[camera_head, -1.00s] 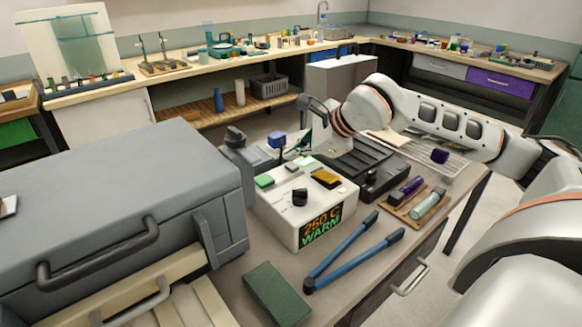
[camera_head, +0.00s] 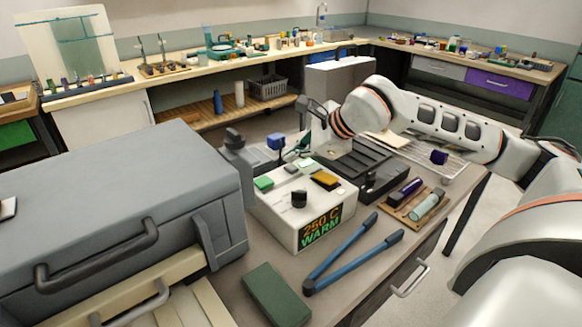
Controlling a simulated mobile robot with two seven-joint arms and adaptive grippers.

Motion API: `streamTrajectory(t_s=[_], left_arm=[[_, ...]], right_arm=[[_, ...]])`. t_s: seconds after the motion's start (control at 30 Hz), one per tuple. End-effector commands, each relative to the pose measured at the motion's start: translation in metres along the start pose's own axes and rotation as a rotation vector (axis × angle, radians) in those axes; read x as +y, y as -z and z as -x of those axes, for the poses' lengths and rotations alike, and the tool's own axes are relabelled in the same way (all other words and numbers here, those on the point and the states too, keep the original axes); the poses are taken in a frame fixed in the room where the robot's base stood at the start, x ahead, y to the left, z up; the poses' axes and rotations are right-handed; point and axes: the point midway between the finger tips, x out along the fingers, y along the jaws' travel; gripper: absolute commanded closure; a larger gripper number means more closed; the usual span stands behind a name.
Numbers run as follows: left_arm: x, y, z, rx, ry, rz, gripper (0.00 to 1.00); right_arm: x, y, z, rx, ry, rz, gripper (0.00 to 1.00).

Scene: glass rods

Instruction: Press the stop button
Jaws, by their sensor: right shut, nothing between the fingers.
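A white control box (camera_head: 283,218) stands on the bench and its display reads "250 C WARM". On its top are a green button (camera_head: 264,183), a yellow-orange button (camera_head: 325,180) and a black knob (camera_head: 299,198). I cannot read any label marking the stop button. My right gripper (camera_head: 304,152) is shut and empty, reaching down behind the box's far edge. It looks apart from the green and yellow buttons; its fingertips are small and hard to make out. My left gripper is out of view.
A large grey furnace-like box (camera_head: 110,190) fills the left. Blue-handled tongs (camera_head: 345,260) and a green block (camera_head: 276,293) lie in front. A wooden tray (camera_head: 405,212) with purple and pale green cylinders lies right. A blue-topped item (camera_head: 276,141) stands behind the control box.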

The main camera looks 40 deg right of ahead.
Motion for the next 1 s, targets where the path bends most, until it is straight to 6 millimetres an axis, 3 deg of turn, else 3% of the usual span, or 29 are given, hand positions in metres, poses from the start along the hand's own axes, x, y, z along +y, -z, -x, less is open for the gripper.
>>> streamTrajectory(t_s=[1.0], left_arm=[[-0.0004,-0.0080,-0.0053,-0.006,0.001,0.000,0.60]], right_arm=[[0.0049,0.0049,-0.0067,0.000,0.000,0.000,1.00]])
